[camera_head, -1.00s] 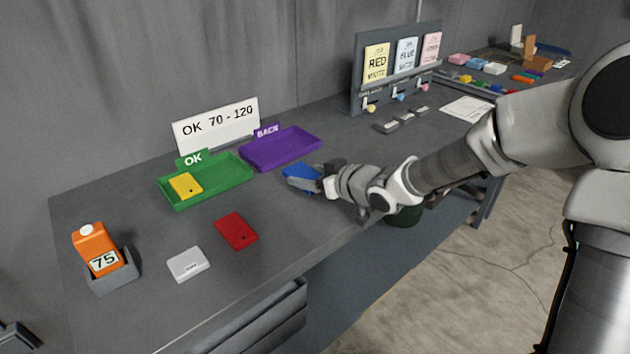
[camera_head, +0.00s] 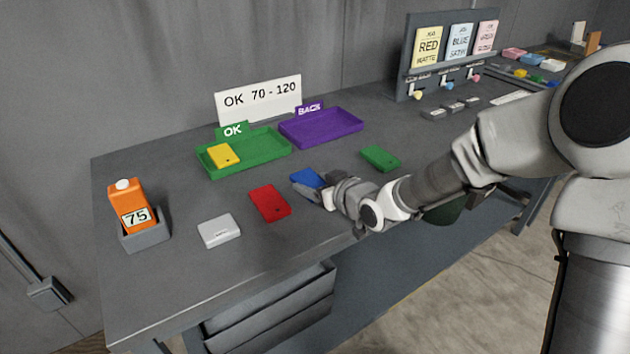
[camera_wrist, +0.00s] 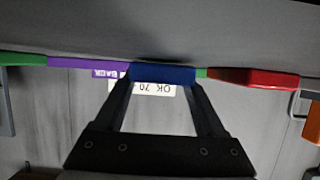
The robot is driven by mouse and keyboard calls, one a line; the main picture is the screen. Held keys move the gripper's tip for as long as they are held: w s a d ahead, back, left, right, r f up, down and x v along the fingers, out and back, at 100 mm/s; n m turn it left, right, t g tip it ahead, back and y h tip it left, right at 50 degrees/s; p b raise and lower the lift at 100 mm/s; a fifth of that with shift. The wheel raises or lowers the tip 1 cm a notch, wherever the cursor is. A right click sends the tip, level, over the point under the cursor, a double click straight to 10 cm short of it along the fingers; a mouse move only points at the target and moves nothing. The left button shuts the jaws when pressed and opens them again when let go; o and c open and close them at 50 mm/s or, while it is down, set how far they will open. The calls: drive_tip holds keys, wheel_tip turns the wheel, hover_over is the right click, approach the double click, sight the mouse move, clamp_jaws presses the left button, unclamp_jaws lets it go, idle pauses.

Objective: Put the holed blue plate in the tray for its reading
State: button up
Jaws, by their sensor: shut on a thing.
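My gripper (camera_head: 312,189) is shut on the blue plate (camera_head: 307,178), right of the red plate. The wrist view, which is upside down, shows the blue plate (camera_wrist: 162,74) between the fingertips. Its hole is not visible, and I cannot tell how far it is above the bench. The green OK tray (camera_head: 262,163) holds a yellow plate (camera_head: 224,155) at its left end. The purple BACK tray (camera_head: 340,134) beside it looks empty. A sign (camera_head: 258,100) behind reads "OK 70 - 120". The orange gauge (camera_head: 128,203) stands in a grey holder and shows 75.
The red plate (camera_head: 269,203) and a small white block (camera_head: 218,231) lie in front of the trays. A green plate (camera_head: 380,158) lies behind my wrist. A rack of colour cards (camera_head: 450,55) stands at the back right. Bare bench separates the blue plate from the trays.

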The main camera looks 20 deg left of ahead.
drive_tip(key=shift+f, duration=0.2)
drive_tip(key=o, duration=1.5)
drive_tip(key=shift+o, duration=0.2)
